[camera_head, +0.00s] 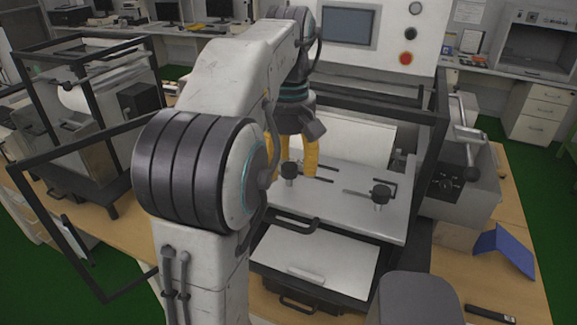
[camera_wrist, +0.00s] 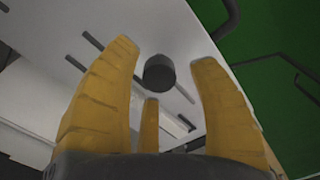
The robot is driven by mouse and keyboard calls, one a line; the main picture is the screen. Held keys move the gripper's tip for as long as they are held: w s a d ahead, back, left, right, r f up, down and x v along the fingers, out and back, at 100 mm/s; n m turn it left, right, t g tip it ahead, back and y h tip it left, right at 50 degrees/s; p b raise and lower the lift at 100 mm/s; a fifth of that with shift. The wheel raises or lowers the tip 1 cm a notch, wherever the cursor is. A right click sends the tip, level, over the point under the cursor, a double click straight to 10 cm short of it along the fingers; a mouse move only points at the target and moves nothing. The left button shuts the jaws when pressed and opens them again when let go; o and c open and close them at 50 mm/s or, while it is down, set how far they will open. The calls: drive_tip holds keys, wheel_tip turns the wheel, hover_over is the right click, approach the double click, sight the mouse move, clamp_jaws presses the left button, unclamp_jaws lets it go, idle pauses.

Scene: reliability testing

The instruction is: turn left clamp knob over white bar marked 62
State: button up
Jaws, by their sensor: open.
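The left clamp knob (camera_head: 289,171) is a dark cylinder on the pale slotted plate (camera_head: 345,211) of the machine. My gripper (camera_head: 294,165) has yellow fingers, open, pointing down around and just above this knob. In the wrist view the knob (camera_wrist: 159,74) shows between the fingertips, with gaps on both sides and no visible contact. The third finger is below it in the picture. The right clamp knob (camera_head: 380,195) stands apart to the right on the same plate. No marking 62 is legible, and I cannot single out the white bar.
A dark frame (camera_head: 440,130) borders the machine at the right. A black handle (camera_head: 296,221) is at the plate's front edge, above a pale drawer-like tray (camera_head: 315,262). A control panel with a red button (camera_head: 406,58) stands behind. A blue folder (camera_head: 505,250) lies on the right bench.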

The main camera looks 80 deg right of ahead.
drive_tip(key=shift+c, duration=0.3)
drive_tip(key=shift+f, duration=0.1)
clamp_jaws()
idle(0.4)
